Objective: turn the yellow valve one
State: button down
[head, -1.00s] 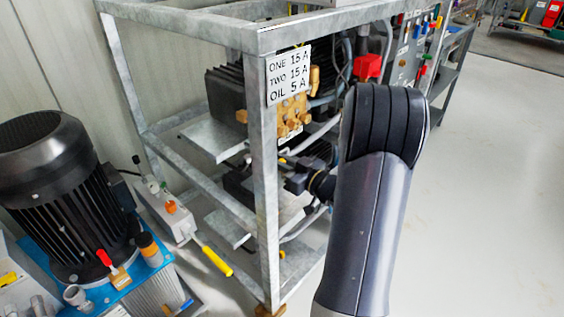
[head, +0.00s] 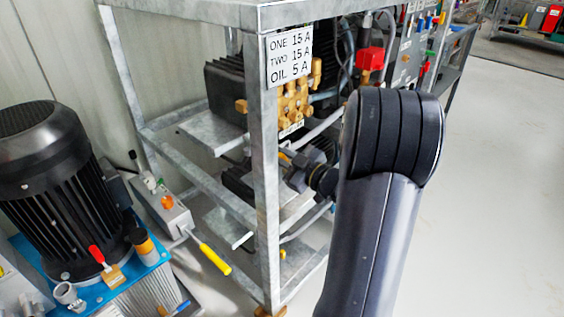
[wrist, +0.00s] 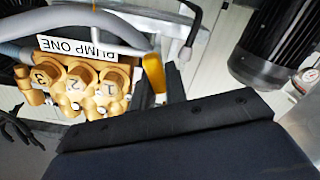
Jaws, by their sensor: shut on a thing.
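The yellow valve handle (wrist: 153,73) shows in the wrist view, right of the brass pump head (wrist: 88,85) and below the end of the PUMP ONE label (wrist: 77,47). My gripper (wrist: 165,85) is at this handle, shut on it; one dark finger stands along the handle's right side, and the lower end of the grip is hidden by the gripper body. In the head view, my gripper (head: 288,160) reaches in behind the frame's front post, just below the brass pump head (head: 294,100). The post and my wrist hide most of the valve there.
The galvanised frame post (head: 264,180) stands close left of my gripper, with a sign (head: 289,56) on it. A red valve block (head: 370,58) is above my arm. A black motor (head: 55,190) stands at left. The floor at right is clear.

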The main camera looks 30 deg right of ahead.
jog(key=shift+a+f+n+b, duration=0.1)
jog(key=shift+n+b, duration=0.7)
jog(key=shift+n, duration=0.3)
jog(key=c, duration=1.4)
grip_release()
jog(key=shift+c, duration=0.2)
jog(key=p+v, duration=0.3)
jog(key=v, duration=0.8)
